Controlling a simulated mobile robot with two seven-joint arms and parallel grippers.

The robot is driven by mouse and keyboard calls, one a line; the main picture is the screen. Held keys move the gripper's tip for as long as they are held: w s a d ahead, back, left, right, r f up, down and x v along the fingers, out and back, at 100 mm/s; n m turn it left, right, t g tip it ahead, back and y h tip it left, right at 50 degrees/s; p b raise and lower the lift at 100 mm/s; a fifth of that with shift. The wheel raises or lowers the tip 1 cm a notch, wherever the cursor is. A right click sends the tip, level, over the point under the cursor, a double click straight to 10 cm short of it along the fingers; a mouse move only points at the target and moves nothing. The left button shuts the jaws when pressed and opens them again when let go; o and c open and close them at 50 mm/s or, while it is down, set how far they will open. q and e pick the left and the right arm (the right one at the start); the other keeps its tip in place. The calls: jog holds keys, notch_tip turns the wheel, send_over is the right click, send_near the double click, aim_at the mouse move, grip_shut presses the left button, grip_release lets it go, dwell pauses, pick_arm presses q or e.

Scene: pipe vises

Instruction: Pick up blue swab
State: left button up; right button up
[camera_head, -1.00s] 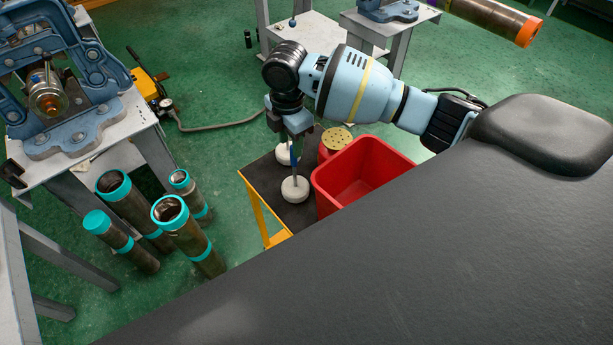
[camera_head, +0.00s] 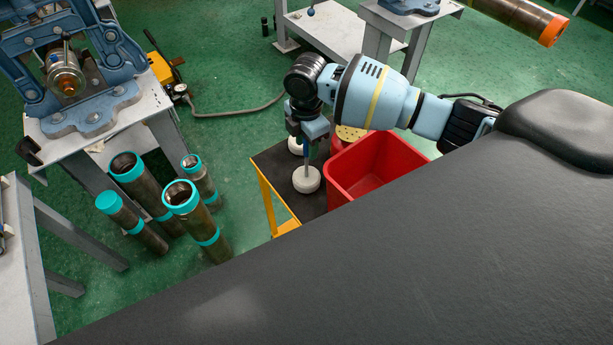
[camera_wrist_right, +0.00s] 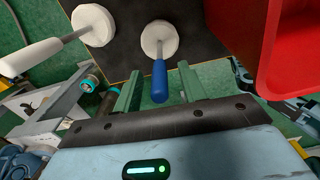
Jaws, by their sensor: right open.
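The blue swab has a round white head (camera_head: 306,179) and a blue handle (camera_wrist_right: 160,82). It stands upright on a dark-topped cart (camera_head: 312,205), head down. My right gripper (camera_head: 307,138) is above the head, around the upper handle. In the right wrist view the open fingers (camera_wrist_right: 157,80) are on either side of the blue handle, with gaps visible. A second swab with a white handle (camera_wrist_right: 33,57) and white head stands beside it; in the head view its head (camera_head: 295,146) is partly hidden. My left gripper is not in view.
A red bin (camera_head: 345,190) stands on the cart right of the swab. Several pipes with teal ends (camera_head: 181,197) stand on the floor at left. A vise table (camera_head: 150,95) is at upper left.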

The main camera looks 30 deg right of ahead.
aim_at(307, 162)
jog(key=shift+f, duration=1.3)
jog(key=shift+c, duration=0.4)
jog(key=c, duration=0.7)
grip_shut()
jog(key=shift+r, duration=0.15)
